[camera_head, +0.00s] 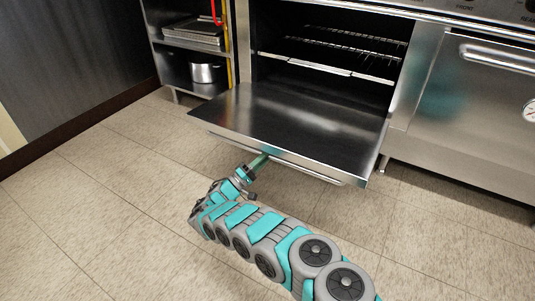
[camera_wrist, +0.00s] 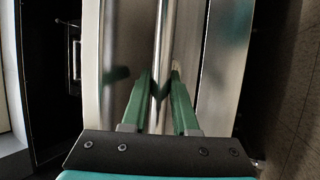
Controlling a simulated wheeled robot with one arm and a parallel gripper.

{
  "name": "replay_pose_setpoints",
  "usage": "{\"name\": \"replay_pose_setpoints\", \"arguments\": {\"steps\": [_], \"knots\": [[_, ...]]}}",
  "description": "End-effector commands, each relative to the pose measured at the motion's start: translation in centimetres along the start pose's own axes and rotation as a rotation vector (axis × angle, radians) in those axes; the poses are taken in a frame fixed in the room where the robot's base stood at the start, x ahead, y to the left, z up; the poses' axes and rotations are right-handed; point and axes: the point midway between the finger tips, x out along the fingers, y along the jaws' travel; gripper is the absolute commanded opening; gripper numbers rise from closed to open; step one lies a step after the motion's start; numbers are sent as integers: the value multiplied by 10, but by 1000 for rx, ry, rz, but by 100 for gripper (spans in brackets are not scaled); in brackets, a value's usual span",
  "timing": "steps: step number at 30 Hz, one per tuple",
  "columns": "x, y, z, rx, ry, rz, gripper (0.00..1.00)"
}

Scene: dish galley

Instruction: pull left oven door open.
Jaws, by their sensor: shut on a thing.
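The left oven door (camera_head: 290,125) hangs open, folded down to about level, with its dark inner face up. Its oven cavity (camera_head: 330,65) with wire racks shows behind it. The door's bar handle (camera_head: 300,170) runs along the front edge, below the door's lip. My gripper (camera_head: 262,160) reaches up to the left part of this handle. In the wrist view the two green fingers (camera_wrist: 159,95) close around the handle bar (camera_wrist: 162,45), one on each side. The exact contact at the fingertips is partly hidden in the head view.
A right oven door (camera_head: 485,100) with a bar handle and a dial is closed. A steel shelf (camera_head: 165,45) at the left holds trays (camera_head: 195,35) and a pot (camera_head: 207,72). Tiled floor (camera_head: 120,210) is clear around my arm.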

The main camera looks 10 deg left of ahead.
Motion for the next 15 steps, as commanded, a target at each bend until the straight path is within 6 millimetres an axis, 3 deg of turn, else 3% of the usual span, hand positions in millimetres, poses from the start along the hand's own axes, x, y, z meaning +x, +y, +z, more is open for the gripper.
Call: {"name": "replay_pose_setpoints", "arguments": {"steps": [10,11,15], "knots": [[5,-2,1,-3,-5,0,0],[5,-2,1,-3,-5,0,28],[4,-2,1,-2,-4,0,44]]}}
